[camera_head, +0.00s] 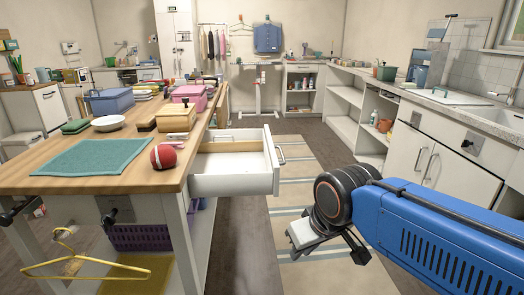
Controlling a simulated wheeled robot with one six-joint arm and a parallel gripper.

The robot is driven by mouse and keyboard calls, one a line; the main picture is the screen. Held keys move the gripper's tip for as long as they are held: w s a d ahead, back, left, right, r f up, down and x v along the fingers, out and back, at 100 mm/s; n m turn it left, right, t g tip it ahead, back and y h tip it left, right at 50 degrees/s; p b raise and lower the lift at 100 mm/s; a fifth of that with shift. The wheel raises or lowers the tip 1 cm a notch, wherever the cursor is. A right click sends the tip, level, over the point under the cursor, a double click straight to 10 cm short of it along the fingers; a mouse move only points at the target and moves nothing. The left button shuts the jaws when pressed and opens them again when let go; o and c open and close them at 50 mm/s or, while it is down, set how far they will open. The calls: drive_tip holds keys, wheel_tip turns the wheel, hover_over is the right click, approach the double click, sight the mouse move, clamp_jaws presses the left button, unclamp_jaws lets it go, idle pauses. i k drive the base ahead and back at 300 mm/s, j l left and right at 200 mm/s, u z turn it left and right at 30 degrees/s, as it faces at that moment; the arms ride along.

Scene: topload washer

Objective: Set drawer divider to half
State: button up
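A white drawer (234,185) stands pulled out from the right side of the wooden-topped table, with a metal handle (281,154) on its front. A pale wood-coloured strip (226,163) shows inside it, below the far rim. I cannot tell for sure whether this strip is the divider or where along the drawer it sits. My gripper (328,245) hangs at the end of my blue arm, to the right of the drawer and lower in the picture, apart from it. It points down and away from me. Its fingers are small and partly hidden, so their opening is unclear.
The table top (110,182) holds a teal mat (92,157), a red ball-like item (167,156), a yellow box (176,117) and a white bowl (108,123). A yellow hanger (75,267) hangs at the lower left. The striped rug (300,185) and floor beside the drawer are clear. White cabinets line the right.

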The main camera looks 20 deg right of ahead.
sight(242, 146)
drive_tip(key=i+l+u, duration=0.15)
drive_tip(key=l, duration=0.65)
drive_tip(key=l+u, duration=0.2)
drive_tip(key=l, duration=0.6)
